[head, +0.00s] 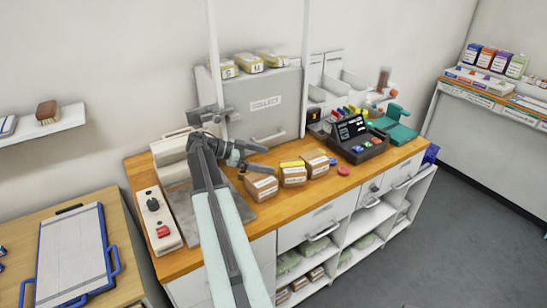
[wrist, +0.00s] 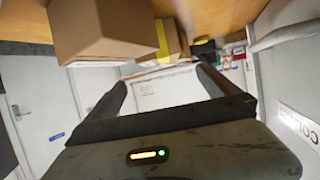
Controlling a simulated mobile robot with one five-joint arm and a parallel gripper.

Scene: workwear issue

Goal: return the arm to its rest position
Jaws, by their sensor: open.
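My arm (head: 215,195) reaches up from the bottom of the head view over the left part of the wooden counter (head: 225,217). My gripper (head: 258,156) is at its end, above the counter and just behind and left of the nearest brown carton. In the wrist view my gripper (wrist: 162,84) has its two dark fingers spread apart, with nothing between them. The wrist picture appears upside down. A brown carton (wrist: 100,28) shows there beyond the left finger, apart from it as far as I can tell.
Three cartons stand on the counter: one near the gripper (head: 261,186), one with a yellow top (head: 293,175), one farther right (head: 315,163). A grey collect cabinet (head: 250,105) stands behind. A control box (head: 158,218) is at left, a dark terminal (head: 358,140) at right.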

